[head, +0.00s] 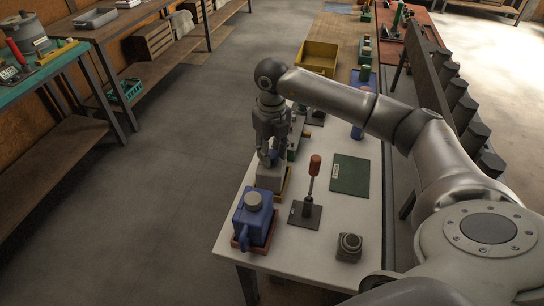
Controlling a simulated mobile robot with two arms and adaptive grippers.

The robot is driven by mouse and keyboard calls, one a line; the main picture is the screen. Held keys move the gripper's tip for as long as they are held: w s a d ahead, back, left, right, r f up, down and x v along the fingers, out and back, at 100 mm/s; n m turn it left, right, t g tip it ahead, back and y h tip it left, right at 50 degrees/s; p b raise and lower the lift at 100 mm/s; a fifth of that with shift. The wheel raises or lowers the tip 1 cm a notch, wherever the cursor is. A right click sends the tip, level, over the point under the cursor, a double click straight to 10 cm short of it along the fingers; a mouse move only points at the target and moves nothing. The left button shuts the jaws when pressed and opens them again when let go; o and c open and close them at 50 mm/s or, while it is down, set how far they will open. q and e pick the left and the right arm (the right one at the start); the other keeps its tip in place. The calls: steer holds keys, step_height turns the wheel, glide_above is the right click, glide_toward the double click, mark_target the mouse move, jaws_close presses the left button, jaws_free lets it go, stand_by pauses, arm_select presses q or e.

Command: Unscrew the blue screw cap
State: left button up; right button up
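A pale grey jerrycan (270,178) stands near the left edge of the white table, in a yellowish tray (287,187). A small blue patch, apparently the blue screw cap (273,155), shows on its top between the fingers of my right gripper (272,158). The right gripper points straight down from above, with its fingers at either side of the cap. The fingers hide much of the cap, and I cannot tell whether they touch it. My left gripper is out of view.
A blue jerrycan (255,222) with a grey cap stands in front in a reddish tray. A green mat (350,174) and a small dark device (349,247) lie farther right. A yellow bin (319,56) is behind.

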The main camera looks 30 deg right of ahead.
steer(key=shift+c, duration=1.2)
steer(key=n+b, duration=0.1)
steer(key=n, duration=0.1)
steer(key=shift+f+n, duration=0.1)
steer(key=shift+n, duration=1.4)
steer(key=shift+b, duration=0.3)
steer(key=shift+n, duration=0.6)
steer(key=n+b, duration=0.1)
steer(key=n, duration=0.3)
